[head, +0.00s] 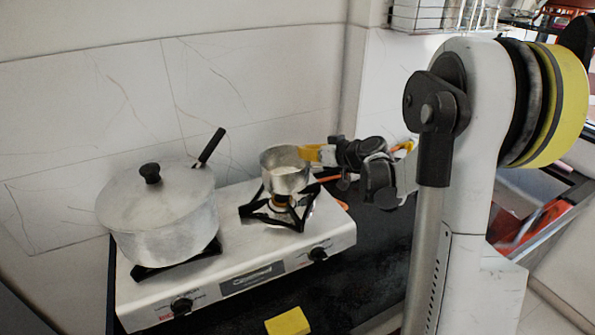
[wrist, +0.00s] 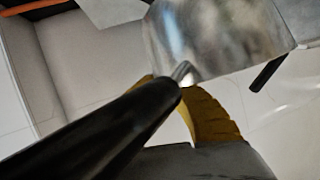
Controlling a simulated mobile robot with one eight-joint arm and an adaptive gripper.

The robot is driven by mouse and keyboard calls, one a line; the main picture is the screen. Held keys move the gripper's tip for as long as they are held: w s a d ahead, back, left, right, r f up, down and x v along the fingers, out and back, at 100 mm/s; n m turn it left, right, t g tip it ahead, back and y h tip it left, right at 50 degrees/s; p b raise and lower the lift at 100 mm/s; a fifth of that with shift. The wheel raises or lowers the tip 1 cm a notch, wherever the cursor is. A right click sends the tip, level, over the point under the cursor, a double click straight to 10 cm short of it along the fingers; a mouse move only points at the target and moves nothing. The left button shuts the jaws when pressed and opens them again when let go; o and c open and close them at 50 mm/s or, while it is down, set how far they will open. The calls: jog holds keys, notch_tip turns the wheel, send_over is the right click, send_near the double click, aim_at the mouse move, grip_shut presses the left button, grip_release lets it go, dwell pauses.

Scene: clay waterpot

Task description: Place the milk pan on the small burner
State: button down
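The milk pan (head: 284,172) is a small silver pot over the small burner (head: 281,203), on the right side of the stove. The burner's brown cap and black grate show below it; I cannot tell whether the pan touches the grate. My gripper (head: 318,154), with yellow fingertips, is at the pan's right side, shut on its handle. In the wrist view the black handle (wrist: 95,130) runs up to the silver pan wall (wrist: 215,35), with a yellow fingertip (wrist: 212,112) against it.
A large lidded pot (head: 160,215) stands on the stove's left burner, its black handle pointing toward the back right. The white stove (head: 240,262) has two front knobs. A yellow block (head: 287,321) lies on the dark counter (head: 375,285) in front. A tiled wall is close behind.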

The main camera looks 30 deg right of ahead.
aim_at(296, 164)
jog(key=shift+w+a+f, duration=0.45)
jog(key=shift+a, duration=0.15)
jog(key=shift+f+b, duration=0.95)
jog(key=shift+f, duration=1)
jog(key=shift+f, duration=0.2)
jog(key=c, duration=1.7)
grip_release()
jog(key=shift+o, duration=0.4)
jog(key=shift+r, duration=0.1)
